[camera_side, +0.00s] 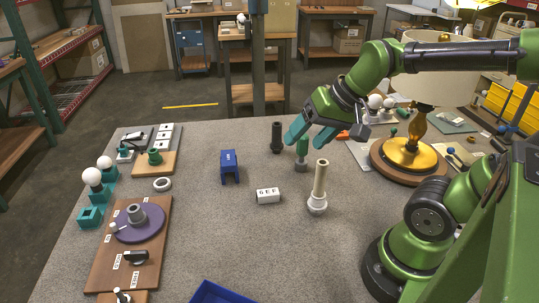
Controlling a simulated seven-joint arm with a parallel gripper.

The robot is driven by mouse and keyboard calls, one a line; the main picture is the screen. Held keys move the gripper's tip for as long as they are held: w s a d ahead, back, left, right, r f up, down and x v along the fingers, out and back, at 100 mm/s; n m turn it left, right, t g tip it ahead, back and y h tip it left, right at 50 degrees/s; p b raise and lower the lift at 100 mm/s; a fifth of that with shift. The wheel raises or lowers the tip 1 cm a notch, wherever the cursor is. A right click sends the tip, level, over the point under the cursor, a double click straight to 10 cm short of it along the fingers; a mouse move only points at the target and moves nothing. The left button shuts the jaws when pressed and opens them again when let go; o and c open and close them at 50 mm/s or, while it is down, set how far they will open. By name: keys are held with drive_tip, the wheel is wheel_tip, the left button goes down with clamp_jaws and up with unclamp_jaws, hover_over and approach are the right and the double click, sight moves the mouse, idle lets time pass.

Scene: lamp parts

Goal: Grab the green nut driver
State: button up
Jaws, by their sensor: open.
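The green nut driver (302,147) stands upright on the grey table, with its green handle up and a pale grey lower part at the table. My gripper (306,140) has teal fingers that are apart and point down. In the picture one finger is to the left of the green handle and the other to its right. The fingertips are around the height of the handle's upper part. I cannot tell from this one view whether the handle is fully between them in depth, and no contact shows.
A black cylinder (277,138) stands close left of the driver. A tan rod in a white base (318,190) stands in front. A white lettered block (268,196) and a blue bracket (229,167) lie leftward. A lamp (410,145) stands at right.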

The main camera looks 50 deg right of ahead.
drive_tip(key=w+d+f+m+g, duration=0.15)
drive_tip(key=w+d+m, duration=0.25)
drive_tip(key=d+m, duration=0.7)
drive_tip(key=m+h, duration=0.1)
drive_tip(key=m, duration=1.7)
approach(306, 136)
drive_tip(key=x, duration=0.9)
drive_tip(key=shift+w+f, duration=0.1)
drive_tip(key=shift+f, duration=0.25)
drive_tip(key=shift+s+x, duration=0.2)
drive_tip(key=shift+x, duration=2.45)
drive_tip(key=c, duration=1.1)
